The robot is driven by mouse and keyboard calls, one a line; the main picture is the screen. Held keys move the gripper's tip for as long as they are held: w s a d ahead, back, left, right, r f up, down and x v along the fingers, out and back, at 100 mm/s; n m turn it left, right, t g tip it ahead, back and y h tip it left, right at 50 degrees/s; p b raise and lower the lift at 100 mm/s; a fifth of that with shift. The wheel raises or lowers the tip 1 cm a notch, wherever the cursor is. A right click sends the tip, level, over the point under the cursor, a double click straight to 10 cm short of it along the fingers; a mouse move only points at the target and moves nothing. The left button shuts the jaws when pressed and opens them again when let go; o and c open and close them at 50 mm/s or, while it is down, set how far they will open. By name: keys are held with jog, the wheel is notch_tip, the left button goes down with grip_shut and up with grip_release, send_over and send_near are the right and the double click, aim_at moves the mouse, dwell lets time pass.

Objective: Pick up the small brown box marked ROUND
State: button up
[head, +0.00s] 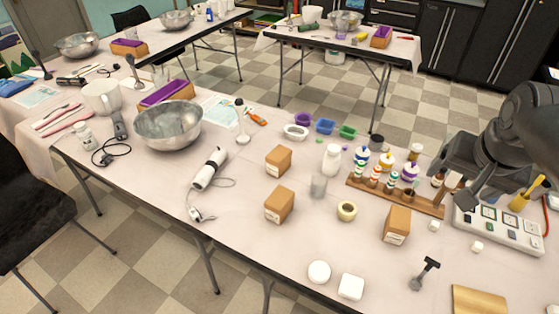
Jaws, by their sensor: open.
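Three small brown boxes with white labels stand on the near table (235,230). One box (278,161) is near the middle. A second box (279,205) stands just in front of it. A third box (397,226) is farther right, in front of the wooden bottle rack. The label print is too small to read, so I cannot tell which is marked ROUND. My gripper (452,184) is at the right, dark grey and open, over the right end of the rack. It is apart from all three boxes, nearest the third. I see nothing held in it.
The wooden rack (415,203) holds several small bottles. A white power strip (500,228) lies right of it. A tape roll (346,211), a clear cup (318,186) and a white bottle (332,159) stand between the boxes. A steel bowl (168,126) is at left.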

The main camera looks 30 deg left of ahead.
jog(key=w+a+f, duration=0.2)
jog(key=w+a, duration=0.9)
jog(key=w, duration=0.2)
jog(key=h, duration=0.1)
send_near(278, 154)
jog(key=shift+w+d+f+m+g, duration=0.2)
jog(key=shift+w+d+f, duration=0.1)
jog(key=shift+w, duration=0.2)
jog(key=shift+w+d+f+m+g, duration=0.1)
jog(key=shift+w+d+f+m, duration=0.15)
jog(key=shift+w, duration=0.2)
jog(key=shift+s+a+f, duration=0.1)
jog(key=shift+a+f, duration=0.15)
jog(key=shift+f, duration=0.3)
jog(key=x, duration=0.4)
jog(key=shift+w+f, duration=0.2)
jog(key=shift+f, duration=0.15)
jog(key=shift+x, duration=2.75)
jog(key=shift+s+a, duration=0.15)
jog(key=shift+a, duration=0.05)
